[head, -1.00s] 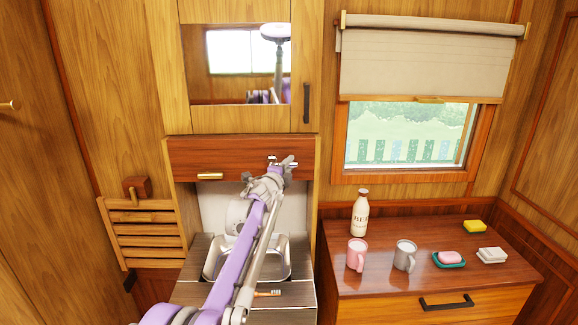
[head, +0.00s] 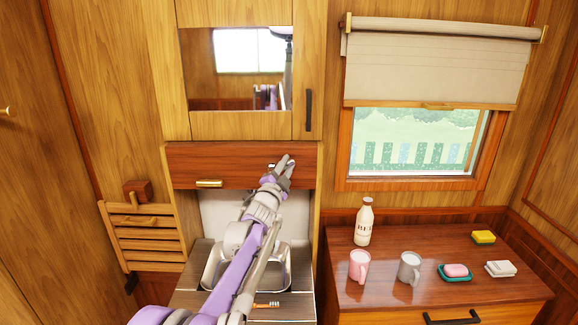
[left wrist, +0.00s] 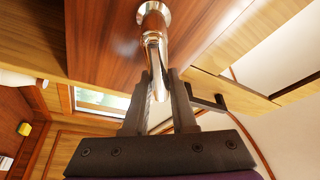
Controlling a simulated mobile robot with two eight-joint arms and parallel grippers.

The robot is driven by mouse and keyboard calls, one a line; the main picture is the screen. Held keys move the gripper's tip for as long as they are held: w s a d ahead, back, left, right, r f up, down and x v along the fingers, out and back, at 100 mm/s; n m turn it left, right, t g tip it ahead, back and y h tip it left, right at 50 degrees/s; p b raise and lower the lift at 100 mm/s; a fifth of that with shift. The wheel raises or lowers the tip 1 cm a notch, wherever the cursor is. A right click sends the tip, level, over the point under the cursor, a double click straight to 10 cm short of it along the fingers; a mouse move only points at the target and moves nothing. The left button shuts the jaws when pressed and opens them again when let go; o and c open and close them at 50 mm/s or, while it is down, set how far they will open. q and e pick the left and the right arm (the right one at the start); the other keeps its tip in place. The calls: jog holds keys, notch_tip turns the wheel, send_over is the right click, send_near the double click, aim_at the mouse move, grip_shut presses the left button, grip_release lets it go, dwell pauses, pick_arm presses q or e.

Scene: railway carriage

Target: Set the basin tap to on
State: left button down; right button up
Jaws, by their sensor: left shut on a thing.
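The basin tap (left wrist: 154,45) is a shiny metal pipe that comes out of a dark red-brown wooden panel, seen close in the left wrist view. My left gripper (left wrist: 162,80) has a finger on each side of the tap and is shut on it. In the head view my left gripper (head: 284,165) is at the right part of the panel above the basin, and it mostly hides the tap. The metal basin (head: 210,267) lies below, partly covered by my left arm. No water shows. My right gripper is out of view.
A brass handle (head: 209,183) is on the panel (head: 225,160). A toothbrush (head: 266,305) lies in front of the basin. On the right cabinet (head: 345,286) stand a bottle (head: 364,225), a pink mug (head: 359,268), a grey mug (head: 410,269) and soap (head: 456,270). A mirror (head: 235,90) hangs above.

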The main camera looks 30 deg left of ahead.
pick_arm(q)
jog(key=shift+r, duration=0.1)
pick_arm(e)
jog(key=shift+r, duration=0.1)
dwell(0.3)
pick_arm(q)
jog(key=c, duration=0.7)
grip_release()
jog(key=shift+b+v, duration=1.05)
jog(key=shift+v, duration=4.35)
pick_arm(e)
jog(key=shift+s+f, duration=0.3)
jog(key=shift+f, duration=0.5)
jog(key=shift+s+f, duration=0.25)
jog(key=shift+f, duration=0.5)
pick_arm(q)
jog(key=shift+d, duration=0.1)
